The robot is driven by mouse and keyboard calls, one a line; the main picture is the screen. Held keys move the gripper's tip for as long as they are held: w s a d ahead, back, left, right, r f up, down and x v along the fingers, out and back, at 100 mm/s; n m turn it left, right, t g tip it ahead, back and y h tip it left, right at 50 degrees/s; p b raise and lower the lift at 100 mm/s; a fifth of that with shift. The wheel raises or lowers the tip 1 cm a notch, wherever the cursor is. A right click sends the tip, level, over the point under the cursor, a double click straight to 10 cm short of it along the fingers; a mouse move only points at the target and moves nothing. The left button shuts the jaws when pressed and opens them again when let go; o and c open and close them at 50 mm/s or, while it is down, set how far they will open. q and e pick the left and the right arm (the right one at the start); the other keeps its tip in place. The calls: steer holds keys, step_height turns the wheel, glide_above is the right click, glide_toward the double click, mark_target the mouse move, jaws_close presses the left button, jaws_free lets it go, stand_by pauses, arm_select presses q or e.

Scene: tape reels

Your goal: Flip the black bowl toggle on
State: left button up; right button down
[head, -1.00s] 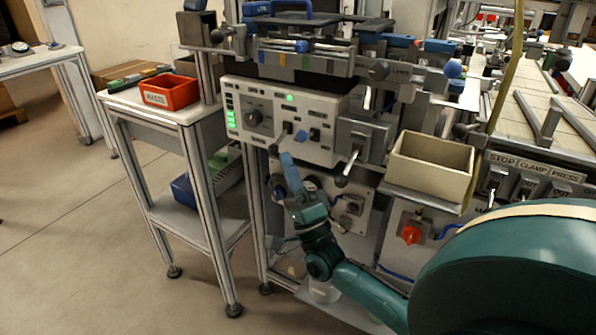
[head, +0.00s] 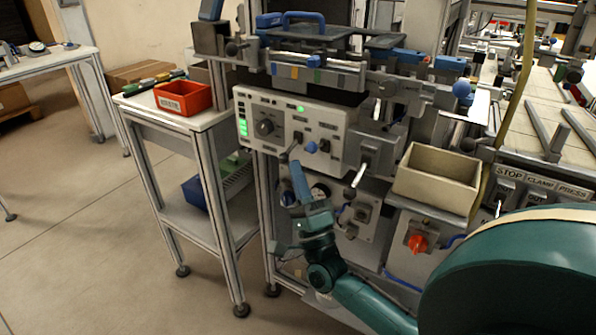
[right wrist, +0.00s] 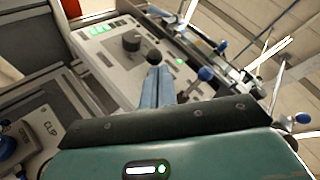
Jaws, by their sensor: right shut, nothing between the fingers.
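The control panel (head: 290,125) is a pale box with green lights and a round dial. A black ball-ended toggle sticks out of its lower middle; its black ball shows in the right wrist view (right wrist: 154,57). My right gripper (head: 296,164) is shut and empty, reaching up from below to just under this toggle. In the right wrist view its fingertips (right wrist: 156,70) are right at the black ball; I cannot tell whether they touch. The fingers partly hide the toggle's surroundings. My left gripper is not in view.
A blue ball knob (right wrist: 206,74) stands close beside the fingers. A dark dial (right wrist: 131,41) is on the other side. A cream bin (head: 437,178) is to the right of the panel, a red bin (head: 183,98) on the side table to the left. An orange-red switch (head: 417,243) is lower right.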

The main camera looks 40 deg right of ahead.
arm_select(q)
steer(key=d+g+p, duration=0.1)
steer(key=p, duration=0.2)
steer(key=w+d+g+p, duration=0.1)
steer(key=p, duration=0.3)
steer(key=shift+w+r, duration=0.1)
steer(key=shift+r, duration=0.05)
arm_select(e)
steer(key=r+m+g+h, duration=0.1)
steer(key=m, duration=0.1)
steer(key=m+g+h, duration=0.2)
steer(key=a+r+m+g+h, duration=0.1)
steer(key=m, duration=0.1)
steer(key=shift+s+r+m+h, duration=0.2)
steer(key=shift+r+m+h, duration=0.1)
steer(key=shift+m+h, duration=0.1)
steer(key=shift+f, duration=0.1)
